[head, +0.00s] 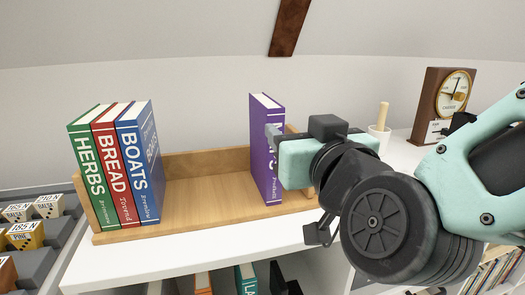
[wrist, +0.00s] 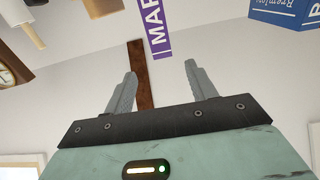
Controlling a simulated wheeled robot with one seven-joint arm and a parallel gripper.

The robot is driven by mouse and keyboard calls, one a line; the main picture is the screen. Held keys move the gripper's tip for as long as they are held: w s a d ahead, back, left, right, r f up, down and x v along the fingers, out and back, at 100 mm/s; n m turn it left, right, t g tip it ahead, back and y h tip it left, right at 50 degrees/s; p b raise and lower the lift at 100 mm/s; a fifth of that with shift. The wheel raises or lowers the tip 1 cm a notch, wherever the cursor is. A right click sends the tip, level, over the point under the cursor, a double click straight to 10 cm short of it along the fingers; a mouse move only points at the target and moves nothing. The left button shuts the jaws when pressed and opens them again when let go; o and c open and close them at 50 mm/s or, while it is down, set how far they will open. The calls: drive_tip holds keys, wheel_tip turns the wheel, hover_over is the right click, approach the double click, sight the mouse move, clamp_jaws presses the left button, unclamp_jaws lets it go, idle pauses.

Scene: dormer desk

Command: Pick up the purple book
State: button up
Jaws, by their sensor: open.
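The purple book (head: 262,150) stands upright near the right end of the wooden book rack (head: 200,193). My gripper (head: 271,133) is in front of its right part and hides some of its spine lettering. In the wrist view the purple book (wrist: 153,28) shows at the top edge with white letters, beyond the fingertips and roughly in line with the gap. My gripper (wrist: 161,67) is open, and no object is held between its two grey fingers. I cannot tell how far the fingertips are from the book.
A green book (head: 93,170), red book (head: 116,170) and blue book (head: 140,165) stand together at the rack's left end. The rack between blue and purple is empty. A clock (head: 453,93) and a white cup (head: 381,133) stand to the right. Lettered boxes (head: 24,237) sit at lower left.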

sight(277, 114)
drive_tip(key=shift+w+a+r+p, duration=0.2)
drive_tip(key=shift+w+p, duration=0.25)
drive_tip(key=shift+p, duration=1.25)
drive_tip(key=shift+w+a+r+p, duration=0.15)
drive_tip(key=shift+w+p, duration=0.25)
drive_tip(key=shift+p, duration=1.3)
drive_tip(key=shift+p, duration=0.5)
drive_tip(key=p+x, duration=0.1)
drive_tip(key=x, duration=0.1)
drive_tip(key=p+x, duration=0.1)
drive_tip(key=x, duration=0.3)
drive_tip(key=shift+w+f+p, duration=0.1)
drive_tip(key=shift+f+p, duration=0.2)
drive_tip(key=shift+p, duration=0.1)
drive_tip(key=shift+p+x, duration=0.55)
drive_tip(key=shift+x, duration=2.7)
clamp_jaws()
